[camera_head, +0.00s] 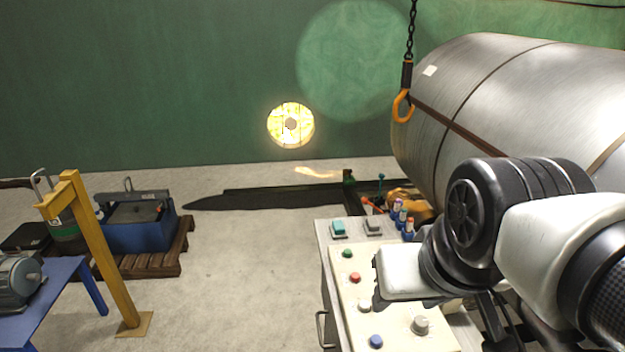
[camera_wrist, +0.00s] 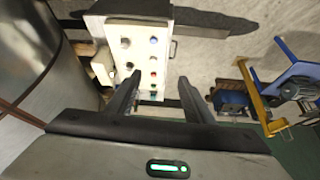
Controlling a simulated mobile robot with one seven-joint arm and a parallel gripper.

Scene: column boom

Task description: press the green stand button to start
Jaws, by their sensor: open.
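The green button (camera_head: 347,253) is the farthest of a column of buttons on the cream panel of the control stand (camera_head: 326,262). A red button (camera_head: 355,278), a white button (camera_head: 364,305) and a blue button (camera_head: 376,341) follow it toward me. My gripper (camera_wrist: 160,78) is open and empty, with its two dark fingers apart above the panel. In the wrist view, the green button (camera_wrist: 153,88) appears between the fingers, near the lower end of the button column. In the head view, my wrist covers part of the panel's right side, and the fingertips are mostly hidden.
A grey knob (camera_head: 420,325) and a teal switch (camera_head: 338,228) are also on the stand. A large metal cylinder (camera_head: 500,105) and an orange hook (camera_head: 402,106) on a chain are behind my arm.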

